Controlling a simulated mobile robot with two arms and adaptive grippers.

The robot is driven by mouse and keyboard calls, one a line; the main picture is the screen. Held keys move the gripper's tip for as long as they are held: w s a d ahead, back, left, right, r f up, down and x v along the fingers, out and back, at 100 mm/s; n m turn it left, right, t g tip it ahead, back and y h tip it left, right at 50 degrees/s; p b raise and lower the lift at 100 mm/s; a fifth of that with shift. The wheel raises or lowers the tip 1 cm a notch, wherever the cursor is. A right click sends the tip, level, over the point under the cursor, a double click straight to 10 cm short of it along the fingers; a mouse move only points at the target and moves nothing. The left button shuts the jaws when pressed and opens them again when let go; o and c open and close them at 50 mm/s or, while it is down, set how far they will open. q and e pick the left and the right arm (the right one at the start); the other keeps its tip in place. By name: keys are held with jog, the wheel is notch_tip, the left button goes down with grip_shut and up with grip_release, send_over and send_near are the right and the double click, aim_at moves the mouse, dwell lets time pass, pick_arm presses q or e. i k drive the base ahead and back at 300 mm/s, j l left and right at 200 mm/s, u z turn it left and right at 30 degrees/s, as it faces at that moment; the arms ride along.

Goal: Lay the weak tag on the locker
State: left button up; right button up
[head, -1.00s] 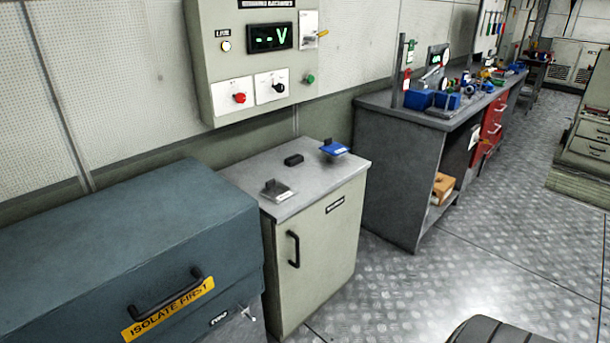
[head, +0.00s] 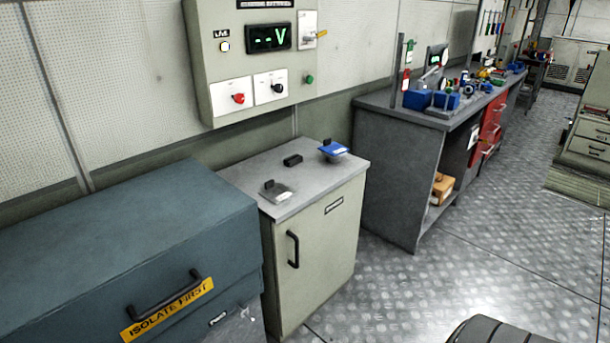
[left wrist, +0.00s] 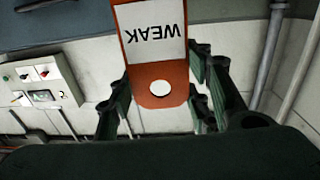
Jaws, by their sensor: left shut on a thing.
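The weak tag (left wrist: 158,50) is an orange strip with a white label reading WEAK and a pale round spot near its end. In the left wrist view it is between the dark fingers of my left gripper (left wrist: 163,92), which is shut on it. A beige cabinet (head: 318,245) with a grey top, a black door handle and a small dark nameplate, too small to read, appears to be the locker. It stands mid-picture below the wall panel.
On the cabinet top are a grey piece (head: 276,190), a black block (head: 293,160) and a blue piece (head: 333,149), with bare room between. A blue-grey chest (head: 120,225) marked ISOLATE FIRST stands left. A cluttered workbench (head: 400,150) stands right. The wall panel (head: 255,65) hangs above.

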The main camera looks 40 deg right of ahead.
aim_at(315, 173)
jog(key=i+l+z, duration=0.2)
jog(key=l, duration=0.25)
jog(key=l+z, duration=0.15)
jog(key=l, duration=0.35)
jog(key=i+l+z, duration=0.2)
jog(key=l, duration=0.2)
jog(key=i+l+z, duration=0.15)
jog(key=l, duration=0.3)
jog(key=i+l+z, duration=0.2)
jog(key=l, duration=0.2)
jog(key=i+l+z, duration=0.15)
jog(key=i+l, duration=0.1)
jog(key=l, duration=0.1)
